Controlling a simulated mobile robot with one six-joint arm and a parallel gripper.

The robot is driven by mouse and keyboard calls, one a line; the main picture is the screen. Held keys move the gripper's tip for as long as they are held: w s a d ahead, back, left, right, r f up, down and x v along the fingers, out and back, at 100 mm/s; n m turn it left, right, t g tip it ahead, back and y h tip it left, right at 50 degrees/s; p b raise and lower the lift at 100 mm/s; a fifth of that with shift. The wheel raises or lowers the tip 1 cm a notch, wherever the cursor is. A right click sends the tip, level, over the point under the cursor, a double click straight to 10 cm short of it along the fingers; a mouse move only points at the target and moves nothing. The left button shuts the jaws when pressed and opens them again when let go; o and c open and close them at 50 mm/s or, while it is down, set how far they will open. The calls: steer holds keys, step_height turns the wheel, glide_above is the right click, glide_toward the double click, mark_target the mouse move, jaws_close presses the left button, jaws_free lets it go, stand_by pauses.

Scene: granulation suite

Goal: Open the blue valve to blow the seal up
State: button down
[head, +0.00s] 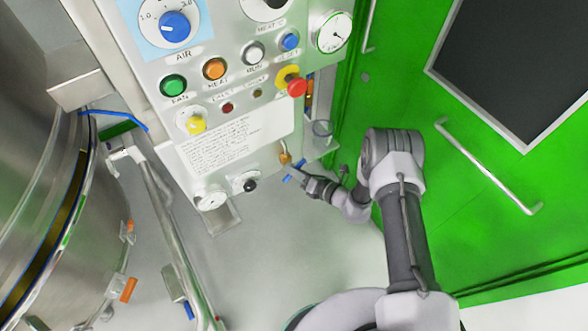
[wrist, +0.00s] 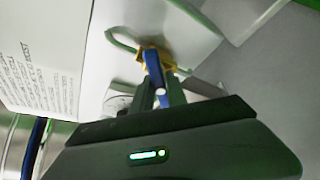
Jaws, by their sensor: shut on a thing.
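The blue valve has a brass body and a blue lever (wrist: 152,64) in the wrist view. The lever points from the brass body down toward my gripper (wrist: 160,95), whose fingers are shut on it. In the head view the brass valve body (head: 285,157) sits at the lower right edge of the control panel. My gripper (head: 299,176) is there, just below it, with small bits of blue showing around the fingers. The fingers partly hide the lever, so its exact angle is hard to tell. A pale green tube leads to the valve in the wrist view.
The control panel (head: 238,150) carries several buttons, a red emergency knob (head: 297,87) and gauges close above my gripper. A steel vessel (head: 40,150) stands at left. A green door with a long handle (head: 490,168) is at right. Pale floor shows below the panel.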

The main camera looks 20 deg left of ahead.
steer(key=n+t+h, duration=0.1)
steer(key=n, duration=0.2)
steer(key=shift+h+p, duration=0.4)
steer(key=n, duration=0.1)
steer(key=n+t+h, duration=0.1)
steer(key=n, duration=0.1)
steer(key=shift+t+h, duration=0.3)
steer(key=shift+n, duration=0.3)
steer(key=c, duration=1.3)
jaws_free()
steer(key=p+v, duration=0.4)
steer(key=v, duration=1.3)
steer(key=shift+s+d+r+p, duration=0.1)
steer(key=shift+s+r+p, duration=0.1)
steer(key=shift+p, duration=0.1)
